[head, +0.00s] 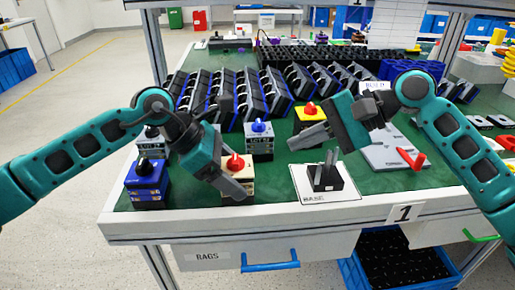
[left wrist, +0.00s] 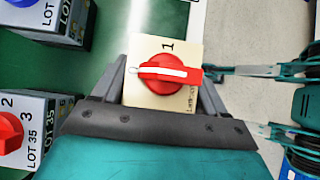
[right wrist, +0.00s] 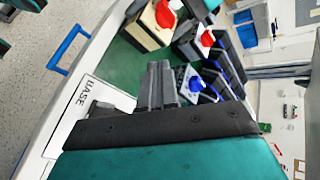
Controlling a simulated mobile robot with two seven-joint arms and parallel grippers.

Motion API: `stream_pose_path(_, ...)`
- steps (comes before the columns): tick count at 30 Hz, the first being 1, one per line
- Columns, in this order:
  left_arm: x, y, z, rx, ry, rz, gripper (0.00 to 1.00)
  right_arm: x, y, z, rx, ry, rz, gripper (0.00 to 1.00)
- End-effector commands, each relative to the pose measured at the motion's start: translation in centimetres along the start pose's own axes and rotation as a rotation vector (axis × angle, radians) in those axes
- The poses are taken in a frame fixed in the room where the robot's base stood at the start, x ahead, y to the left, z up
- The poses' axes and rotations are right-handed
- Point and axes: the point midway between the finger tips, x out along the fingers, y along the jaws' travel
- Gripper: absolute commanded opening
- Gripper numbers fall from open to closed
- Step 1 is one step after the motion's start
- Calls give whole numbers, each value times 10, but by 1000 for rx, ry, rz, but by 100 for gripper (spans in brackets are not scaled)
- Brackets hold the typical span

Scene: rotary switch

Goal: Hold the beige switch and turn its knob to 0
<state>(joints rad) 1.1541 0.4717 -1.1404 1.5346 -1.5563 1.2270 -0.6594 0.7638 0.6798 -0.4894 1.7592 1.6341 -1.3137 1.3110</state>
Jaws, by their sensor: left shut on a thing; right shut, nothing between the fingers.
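The beige switch (head: 238,180) with a red knob (head: 236,161) stands near the front of the green bench. My left gripper (head: 232,184) is shut on its body; in the left wrist view a finger lies on each side of the beige top (left wrist: 185,106). There, the red knob (left wrist: 163,74) has its white line across the picture, and a "1" shows above it; no 0 is readable. The switch also shows in the right wrist view (right wrist: 148,30). My right gripper (head: 298,139) is shut and empty, to the right of the switch and apart from it.
A yellow switch (head: 309,114) with a red knob is near my right fingers. A black holder (head: 325,181) stands on a white "BASE" plate. Rows of tilted modules (head: 235,100) fill the back.

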Motion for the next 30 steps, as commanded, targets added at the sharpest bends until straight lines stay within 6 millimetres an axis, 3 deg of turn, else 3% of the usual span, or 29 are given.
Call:
stream_pose_path(9, 1, 0, -4, -5, 8, -1, 41, -42, 16, 39, -198, 184, -88, 0)
stream_pose_path(16, 2, 0, -4, -5, 9, -2, 41, -49, 17, 52, -258, 228, -105, 0)
stream_pose_path(20, 2, 0, -4, -5, 10, -2, 41, -38, 15, 50, -262, 228, -109, 0)
stream_pose_path(30, 2, 0, -5, -6, 11, -2, 41, 30, 5, 36, -260, 226, -108, 0)
